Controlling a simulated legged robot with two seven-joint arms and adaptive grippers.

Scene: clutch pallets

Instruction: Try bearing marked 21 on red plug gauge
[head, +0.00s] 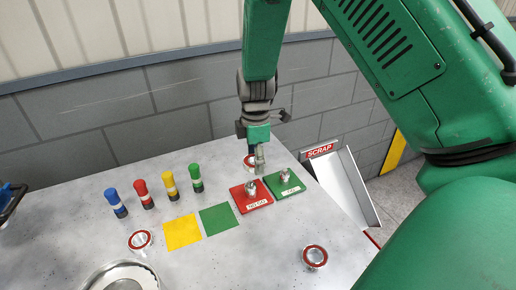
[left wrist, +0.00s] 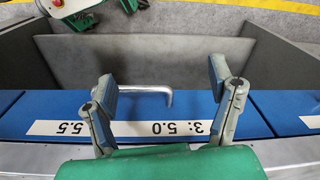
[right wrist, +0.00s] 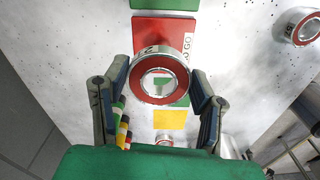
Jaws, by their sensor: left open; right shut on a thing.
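The red plug gauge (head: 257,203), a red block labelled NO GO with a metal plug on top, stands on the grey table. My right gripper (head: 252,157) is shut on a red-faced bearing (right wrist: 143,89), whose rim marking is too unclear to read. In the head view the bearing (head: 249,160) appears just beyond the red block, partly hidden by the gripper. In the right wrist view the red block (right wrist: 165,27) shows past the bearing; its plug cannot be made out. My left gripper (left wrist: 165,95) is open and empty, facing a blue strip with a metal handle.
A green GO gauge (head: 291,190) stands beside the red one. Loose bearings lie at the front (head: 315,257) and left (head: 140,240). Several coloured pegs (head: 144,194) stand behind yellow (head: 182,232) and green (head: 218,219) squares. A scrap chute (head: 346,188) is right.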

